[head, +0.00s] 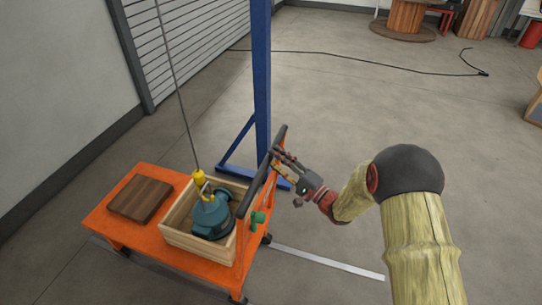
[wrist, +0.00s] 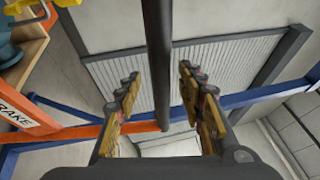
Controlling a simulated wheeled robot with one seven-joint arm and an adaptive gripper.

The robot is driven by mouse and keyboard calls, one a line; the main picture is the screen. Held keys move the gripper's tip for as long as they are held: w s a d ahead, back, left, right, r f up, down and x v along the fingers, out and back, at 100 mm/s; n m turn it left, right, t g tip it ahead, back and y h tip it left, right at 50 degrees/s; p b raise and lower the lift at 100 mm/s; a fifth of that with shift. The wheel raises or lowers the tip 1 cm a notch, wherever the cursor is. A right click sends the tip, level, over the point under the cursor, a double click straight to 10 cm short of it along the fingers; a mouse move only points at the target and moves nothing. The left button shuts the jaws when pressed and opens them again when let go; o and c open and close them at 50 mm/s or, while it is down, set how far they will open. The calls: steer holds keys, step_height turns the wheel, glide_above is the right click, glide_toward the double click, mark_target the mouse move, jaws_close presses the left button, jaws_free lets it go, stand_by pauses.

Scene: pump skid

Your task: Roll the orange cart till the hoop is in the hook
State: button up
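The orange cart (head: 118,232) stands at the lower left, bearing a wooden crate (head: 196,247) with a teal pump (head: 211,217) in it. A yellow hook (head: 199,178) hangs from a cable just above the pump. A small hoop seems to be at the pump's top by the hook; I cannot tell whether they are engaged. The cart's dark push bar (head: 262,180) rises at its right end. My gripper (head: 277,160) is at this bar's upper part. In the wrist view the bar (wrist: 158,60) runs between my open fingers (wrist: 160,76), with gaps on both sides.
A brown wooden block (head: 140,200) lies on the cart's left part. A blue gantry post (head: 261,75) stands behind the cart, its foot close to the bar. A green knob (head: 257,218) sits at the cart's right end. A pale strip (head: 330,263) lies on open floor.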

steer(key=v, duration=0.9)
